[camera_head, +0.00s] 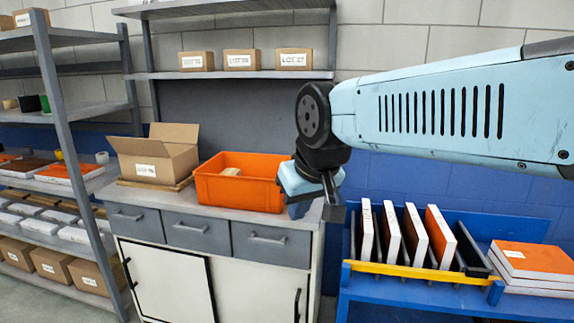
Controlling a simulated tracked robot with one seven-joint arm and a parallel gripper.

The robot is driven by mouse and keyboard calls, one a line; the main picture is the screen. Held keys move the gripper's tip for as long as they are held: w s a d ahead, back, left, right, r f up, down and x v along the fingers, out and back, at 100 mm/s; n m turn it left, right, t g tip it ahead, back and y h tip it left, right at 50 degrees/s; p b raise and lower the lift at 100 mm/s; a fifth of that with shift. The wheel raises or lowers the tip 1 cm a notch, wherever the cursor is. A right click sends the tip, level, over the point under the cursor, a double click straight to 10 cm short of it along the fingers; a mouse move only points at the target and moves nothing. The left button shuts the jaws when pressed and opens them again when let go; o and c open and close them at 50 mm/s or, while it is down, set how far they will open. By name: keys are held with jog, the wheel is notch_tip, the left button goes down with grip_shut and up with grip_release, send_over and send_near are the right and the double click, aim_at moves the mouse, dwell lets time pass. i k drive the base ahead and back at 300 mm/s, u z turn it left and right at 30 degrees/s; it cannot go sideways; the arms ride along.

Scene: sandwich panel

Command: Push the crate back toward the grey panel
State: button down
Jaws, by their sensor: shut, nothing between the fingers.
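An orange crate (228,194) stands upright on the worktop of the grey and white cabinet, with a pale item (231,171) inside it. The grey panel (234,112) rises behind the worktop, and a gap of worktop seems to lie between it and the crate. My gripper (332,210) is shut and empty. It points down at the crate's right end, near the worktop's right edge. My wrist hides the crate's far right corner. I cannot tell whether the gripper touches the crate.
An open cardboard box (160,158) sits left of the crate on a wooden board. A shelf (235,75) with several small LOT boxes hangs above. A blue rack (400,290) with upright panels stands at the right; shelving (55,110) stands at the left.

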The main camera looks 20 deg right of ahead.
aim_at(257, 190)
jog(key=z, duration=0.1)
jog(key=i, duration=1)
